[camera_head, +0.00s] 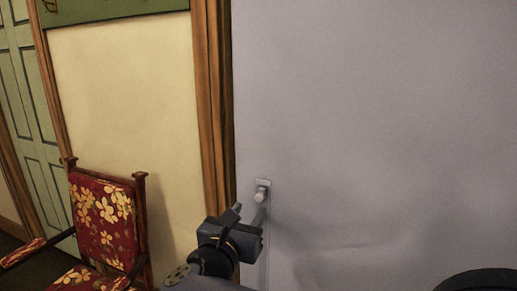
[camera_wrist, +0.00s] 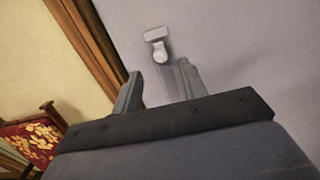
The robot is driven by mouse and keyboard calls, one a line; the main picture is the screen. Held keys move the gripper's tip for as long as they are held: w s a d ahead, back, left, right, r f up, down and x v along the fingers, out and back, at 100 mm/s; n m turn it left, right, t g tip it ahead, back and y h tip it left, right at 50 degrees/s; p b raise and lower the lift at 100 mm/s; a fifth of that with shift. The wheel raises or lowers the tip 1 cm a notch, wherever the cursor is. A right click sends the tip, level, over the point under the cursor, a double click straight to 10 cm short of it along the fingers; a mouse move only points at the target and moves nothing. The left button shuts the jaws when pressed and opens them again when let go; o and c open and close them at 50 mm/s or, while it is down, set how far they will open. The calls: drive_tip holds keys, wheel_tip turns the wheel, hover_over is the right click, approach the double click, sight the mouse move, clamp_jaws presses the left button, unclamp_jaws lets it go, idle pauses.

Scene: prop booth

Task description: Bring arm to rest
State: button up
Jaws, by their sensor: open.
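My gripper (camera_head: 251,209) is at the lower middle of the head view, in front of the grey wall. Its two fingers stand apart with nothing between them. In the wrist view, my gripper (camera_wrist: 159,80) also shows its fingers spread and empty. A small pale fixture with a rounded knob (camera_head: 262,188) is on the grey wall, just above the fingers in the head view. In the wrist view the fixture (camera_wrist: 158,47) shows beyond the fingertips, apart from them. My arm's lower part is cut off by the frame edge.
A red floral chair (camera_head: 104,217) with a wooden frame stands at the left. A brown wooden post (camera_head: 213,100) separates the cream wall (camera_head: 120,100) from the grey wall (camera_head: 380,110). A green panelled door (camera_head: 30,120) is at the far left.

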sight(258, 198)
drive_tip(key=x, duration=0.5)
drive_tip(key=shift+p, duration=0.3)
wheel_tip(258, 198, down, 36)
drive_tip(key=b, duration=2.6)
drive_tip(key=shift+r+p+v, duration=0.2)
drive_tip(key=shift+v, duration=1.1)
drive_tip(key=shift+r+p+v, duration=0.15)
drive_tip(key=shift+p+v, duration=0.05)
drive_tip(key=shift+v, duration=1.1)
